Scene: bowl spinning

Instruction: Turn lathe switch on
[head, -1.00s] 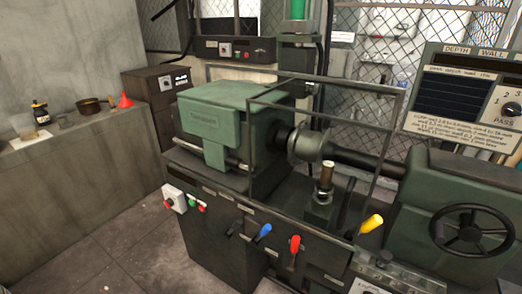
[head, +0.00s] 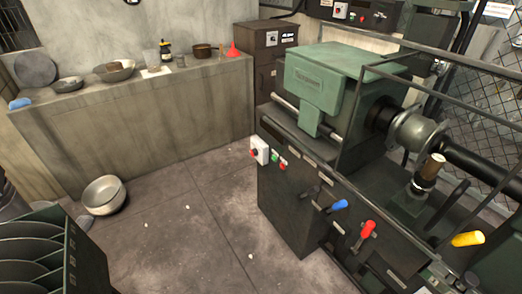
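The green lathe (head: 330,80) stands at the right on a dark cabinet base. A white switch box (head: 261,149) with a red knob on its left side is mounted at the front left corner of the base. A green button (head: 275,157) and a red button (head: 283,165) sit just right of it. I cannot tell the switch position at this size. A blue-handled lever (head: 338,205), a red-handled lever (head: 368,229) and a yellow-handled lever (head: 467,239) are further right on the lathe. Neither of my grippers is in view.
A concrete counter (head: 150,115) along the back left wall holds bowls, a pot and a red funnel (head: 233,50). A dark rack (head: 45,250) with round pieces fills the lower left. The floor between is mostly clear.

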